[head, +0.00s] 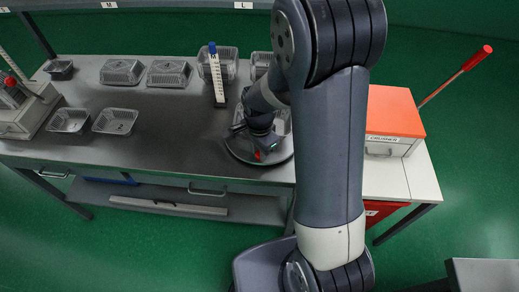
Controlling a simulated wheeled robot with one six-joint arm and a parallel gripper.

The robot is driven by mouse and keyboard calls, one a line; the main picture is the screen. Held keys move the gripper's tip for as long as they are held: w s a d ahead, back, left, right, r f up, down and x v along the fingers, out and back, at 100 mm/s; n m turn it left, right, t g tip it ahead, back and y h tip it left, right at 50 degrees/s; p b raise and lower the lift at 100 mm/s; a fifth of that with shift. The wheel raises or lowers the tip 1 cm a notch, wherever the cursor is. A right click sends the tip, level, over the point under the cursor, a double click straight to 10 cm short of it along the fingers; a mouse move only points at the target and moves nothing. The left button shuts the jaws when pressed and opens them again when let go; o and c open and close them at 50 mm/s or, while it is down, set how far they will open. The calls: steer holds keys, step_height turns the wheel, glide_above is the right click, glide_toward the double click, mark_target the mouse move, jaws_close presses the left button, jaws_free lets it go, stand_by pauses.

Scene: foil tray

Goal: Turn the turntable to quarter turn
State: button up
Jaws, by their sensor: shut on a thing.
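The turntable (280,157) is a dark round disc on the grey bench, at its front right part. A clear foil-style tray (284,122) shows partly behind my wrist, apparently on the disc. My gripper (262,146) reaches down over the front of the turntable and is shut on a part of it. The fingertips and the gripped part are too small and covered to make out. A small red mark shows at the gripper's low end. My arm hides the right side of the turntable.
Several clear trays (123,71) stand on the bench (170,112) to the left. A white scale strip with a blue top (216,75) stands behind the turntable. An orange-topped crusher (394,112) with a red-handled lever (455,76) is at right. A press-like device (22,112) is far left.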

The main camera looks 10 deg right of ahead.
jaws_close()
steer(key=shift+d, duration=0.15)
